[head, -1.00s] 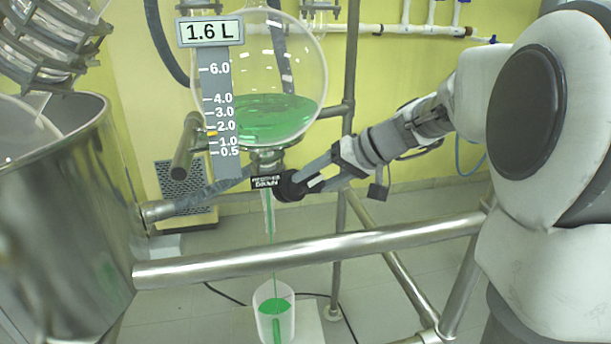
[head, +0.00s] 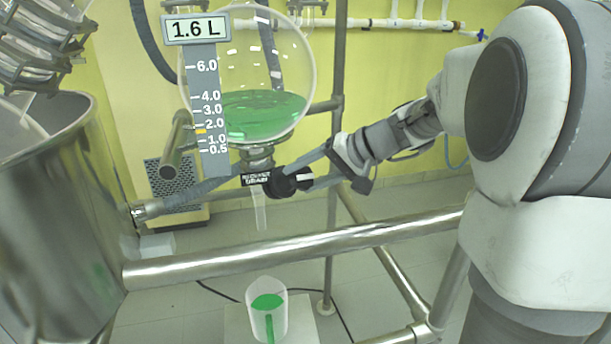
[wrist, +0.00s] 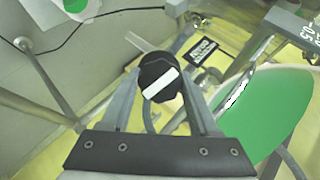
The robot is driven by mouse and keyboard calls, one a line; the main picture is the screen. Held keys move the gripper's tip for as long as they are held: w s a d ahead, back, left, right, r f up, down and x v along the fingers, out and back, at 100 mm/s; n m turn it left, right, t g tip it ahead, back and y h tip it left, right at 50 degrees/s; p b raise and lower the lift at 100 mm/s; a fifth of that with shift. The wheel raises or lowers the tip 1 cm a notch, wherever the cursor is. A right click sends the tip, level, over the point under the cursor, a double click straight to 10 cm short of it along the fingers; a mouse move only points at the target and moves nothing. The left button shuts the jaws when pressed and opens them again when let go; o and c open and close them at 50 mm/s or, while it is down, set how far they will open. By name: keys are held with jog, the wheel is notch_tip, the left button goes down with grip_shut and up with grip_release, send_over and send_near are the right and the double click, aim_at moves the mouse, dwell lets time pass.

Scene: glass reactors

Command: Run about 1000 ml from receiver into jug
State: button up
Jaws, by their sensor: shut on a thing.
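The round glass receiver (head: 262,112) holds green liquid low in its bowl. Its display (head: 196,28) reads 1.6 L, with an orange mark just below 2.0 on the scale. My gripper (head: 290,181) is shut on the black drain valve knob (head: 280,182) below the receiver; the knob with its white bar also shows between the fingers in the wrist view (wrist: 160,82). The drain spout (head: 260,212) hangs below, and no stream shows under it. The clear jug (head: 267,318) stands beneath on a pale platform and holds green liquid.
A horizontal steel rail (head: 300,250) crosses between my arm and the jug. A large steel vessel (head: 60,220) stands at the left. A vertical frame post (head: 333,230) rises behind the receiver.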

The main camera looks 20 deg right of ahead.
jog(key=o, duration=1.4)
jog(key=p+v, duration=0.1)
jog(key=v, duration=0.6)
jog(key=shift+s+d+r+p, duration=0.1)
jog(key=shift+d+r+p, duration=0.05)
jog(key=shift+p, duration=0.2)
